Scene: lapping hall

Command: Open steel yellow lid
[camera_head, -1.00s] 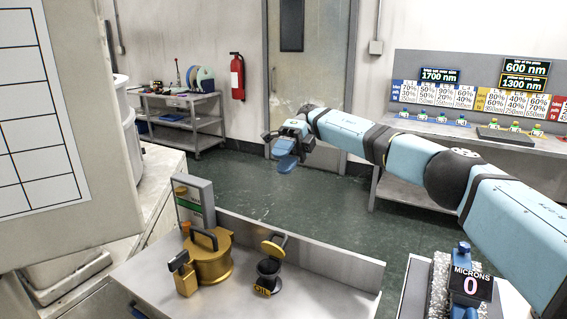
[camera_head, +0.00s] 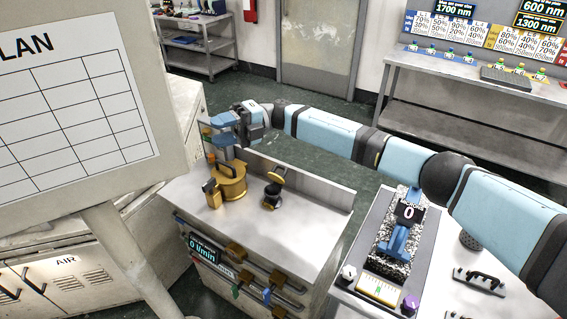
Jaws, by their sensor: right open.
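A yellow metal pot (camera_head: 231,189) with a lid and an arched dark handle stands at the back left of the steel bench. A small black cup (camera_head: 271,196) with a raised, tilted yellow lid (camera_head: 277,172) stands to its right. My right gripper (camera_head: 212,130) has blue fingers, open and apparently empty, above and behind the yellow pot in the picture. It hides part of the grey post behind the pot. I cannot tell its exact height over the pot. My left gripper is out of view.
A small yellow-and-black device (camera_head: 211,192) stands just left of the pot. The steel bench (camera_head: 250,228) has a raised back edge and free room in front. A white panel (camera_head: 80,100) blocks the left. A polishing station (camera_head: 400,240) is at right.

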